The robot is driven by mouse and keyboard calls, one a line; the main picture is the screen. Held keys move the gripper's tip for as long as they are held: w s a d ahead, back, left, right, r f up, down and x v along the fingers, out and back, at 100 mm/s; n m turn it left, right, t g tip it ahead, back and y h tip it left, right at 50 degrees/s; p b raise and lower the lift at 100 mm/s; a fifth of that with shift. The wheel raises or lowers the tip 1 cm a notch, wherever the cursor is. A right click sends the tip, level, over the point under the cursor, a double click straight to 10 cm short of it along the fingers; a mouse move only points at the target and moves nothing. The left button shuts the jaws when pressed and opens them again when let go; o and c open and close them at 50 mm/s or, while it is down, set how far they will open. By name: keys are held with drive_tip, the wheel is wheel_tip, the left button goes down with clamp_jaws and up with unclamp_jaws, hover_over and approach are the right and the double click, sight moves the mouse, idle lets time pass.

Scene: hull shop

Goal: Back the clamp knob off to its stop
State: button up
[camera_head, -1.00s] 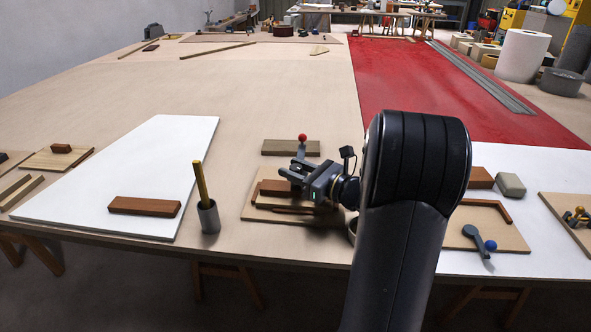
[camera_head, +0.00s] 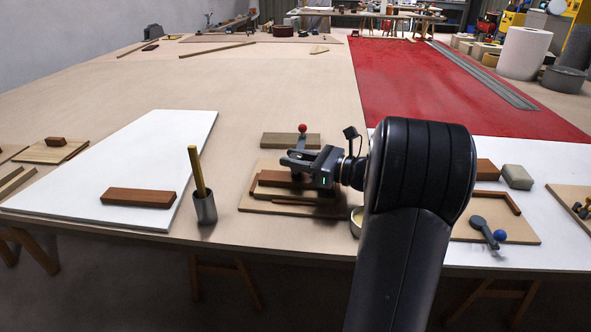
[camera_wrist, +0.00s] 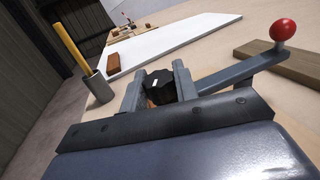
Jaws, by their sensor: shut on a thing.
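The clamp knob (camera_wrist: 159,88) is black and faceted, with a small white mark on its face. In the wrist view it sits between the two grey fingers of my gripper (camera_wrist: 157,86), which is shut on it. In the head view my gripper (camera_head: 292,160) reaches in from the right over a wooden board (camera_head: 255,202) with reddish-brown blocks, and the knob cannot be made out there. A grey lever with a red ball (camera_head: 303,128) rises just behind the gripper; the ball also shows at the upper right of the wrist view (camera_wrist: 283,30).
A grey cup (camera_head: 205,208) holding a yellow stick stands left of the board. A brown block (camera_head: 138,197) lies on a white panel (camera_head: 165,140). A second board at right carries a blue-balled lever (camera_head: 499,235). The table's middle is clear.

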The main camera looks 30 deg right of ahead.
drive_tip(key=n+g+y+b, duration=0.2)
drive_tip(key=shift+f+g+y, duration=0.3)
drive_tip(key=shift+g, duration=0.1)
drive_tip(key=shift+r+n+g+y+b, duration=0.15)
drive_tip(key=shift+n+g+y+b, duration=0.4)
drive_tip(key=shift+n+g+b, duration=0.25)
drive_tip(key=shift+r+n+g+y+b, duration=0.1)
drive_tip(key=shift+n+g+y+b, duration=0.45)
drive_tip(key=shift+n+g, duration=0.35)
drive_tip(key=shift+r+g, duration=0.1)
drive_tip(key=shift+g, duration=0.3)
drive_tip(key=o, duration=1)
drive_tip(key=shift+c, duration=0.2)
